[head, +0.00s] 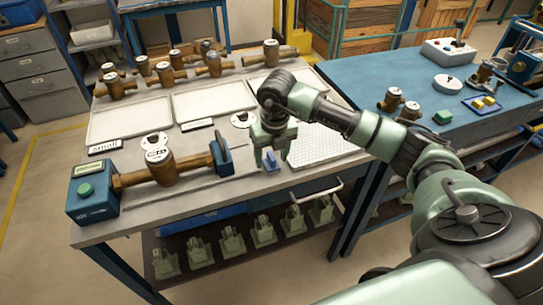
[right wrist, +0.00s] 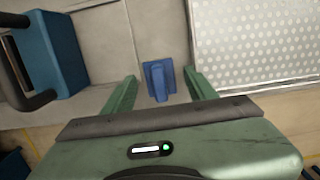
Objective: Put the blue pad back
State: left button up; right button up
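The blue pad (head: 270,163) lies on the grey workbench near its front edge, left of the white dimpled mat (head: 318,146). In the right wrist view the pad (right wrist: 158,72) is a small square with a raised grip pointing toward me. My right gripper (head: 272,158) is above it, pointing down. In the right wrist view my right gripper (right wrist: 161,78) is open, with one finger on each side of the pad and a gap to both. I cannot tell how far above the pad the fingertips are. My left gripper is not in view.
A test stand with a green-buttoned blue box (head: 92,192), a brass meter (head: 157,160) and a blue end clamp (head: 221,156) stands to the left. Pale trays (head: 130,122) and several meters lie behind. A blue table (head: 375,75) with more parts is at right.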

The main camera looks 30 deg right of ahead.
aim_at(274, 159)
jog(key=shift+r, duration=0.55)
notch_tip(274, 159, up, 11)
jog(key=s+b, duration=0.1)
jog(key=b, duration=0.1)
jog(key=shift+s+b, duration=0.2)
jog(key=shift+b, duration=0.1)
